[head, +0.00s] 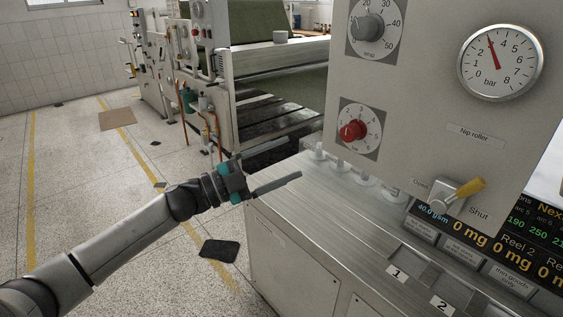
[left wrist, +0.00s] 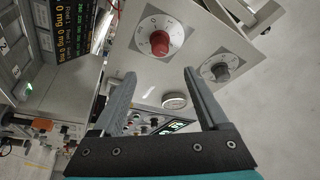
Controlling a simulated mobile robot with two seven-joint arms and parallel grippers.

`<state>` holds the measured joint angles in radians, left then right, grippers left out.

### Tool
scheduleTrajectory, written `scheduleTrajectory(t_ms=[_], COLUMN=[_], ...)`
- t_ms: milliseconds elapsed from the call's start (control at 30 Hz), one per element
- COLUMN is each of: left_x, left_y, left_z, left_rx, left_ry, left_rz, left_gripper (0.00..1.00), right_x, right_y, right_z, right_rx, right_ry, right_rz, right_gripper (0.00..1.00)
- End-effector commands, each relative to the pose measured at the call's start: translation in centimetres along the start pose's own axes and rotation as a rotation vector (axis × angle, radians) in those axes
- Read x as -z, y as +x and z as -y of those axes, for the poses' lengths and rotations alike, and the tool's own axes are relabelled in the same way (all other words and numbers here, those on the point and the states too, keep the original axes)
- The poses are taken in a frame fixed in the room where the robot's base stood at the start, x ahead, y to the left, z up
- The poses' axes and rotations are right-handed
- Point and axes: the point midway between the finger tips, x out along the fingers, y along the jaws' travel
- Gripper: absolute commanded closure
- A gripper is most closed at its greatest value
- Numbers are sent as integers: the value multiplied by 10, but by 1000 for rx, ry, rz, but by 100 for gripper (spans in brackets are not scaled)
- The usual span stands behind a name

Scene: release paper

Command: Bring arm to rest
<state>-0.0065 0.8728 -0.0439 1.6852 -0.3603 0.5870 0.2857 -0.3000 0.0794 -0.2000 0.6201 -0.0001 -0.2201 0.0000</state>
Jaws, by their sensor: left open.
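My left arm comes in from the left in the head view, stretched out over the floor. My left gripper (head: 275,186) is at the left edge of the metal bench top, below and left of the control panel. In the left wrist view the two fingers of my left gripper (left wrist: 155,100) stand wide apart with nothing between them. I cannot tell from the head view whether the fingers touch the bench. My right gripper is not in view.
The control panel (head: 420,110) has a red knob (head: 352,131), a grey knob (head: 370,27), a pressure gauge (head: 500,62) and a yellow-handled nip roller lever (head: 462,193). The steel bench (head: 330,205) stands below. A large machine (head: 215,100) stands behind.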

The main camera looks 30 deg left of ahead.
Motion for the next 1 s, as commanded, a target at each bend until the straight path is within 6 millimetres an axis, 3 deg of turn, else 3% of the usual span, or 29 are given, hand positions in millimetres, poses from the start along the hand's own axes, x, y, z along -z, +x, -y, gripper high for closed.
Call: scheduleTrajectory(t_ms=[433,567,667,767,900,1000], left_x=[-1,-21,-62,-112,-171,-200], left_y=[0,-7,-23,-49,-95,-131], left_z=[0,-14,-45,-93,-173,-234], left_rx=[0,16,45,73,88,81], left_ry=[-1,-35,-104,-197,-328,-414], left_rz=[2,53,162,314,534,685], left_gripper=[24,24,24,24,24,24], right_x=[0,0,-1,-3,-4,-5], right_y=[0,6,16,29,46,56], right_z=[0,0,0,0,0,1], right_rx=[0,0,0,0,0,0], right_ry=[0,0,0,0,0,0], right_rz=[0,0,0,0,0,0], right_gripper=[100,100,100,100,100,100])
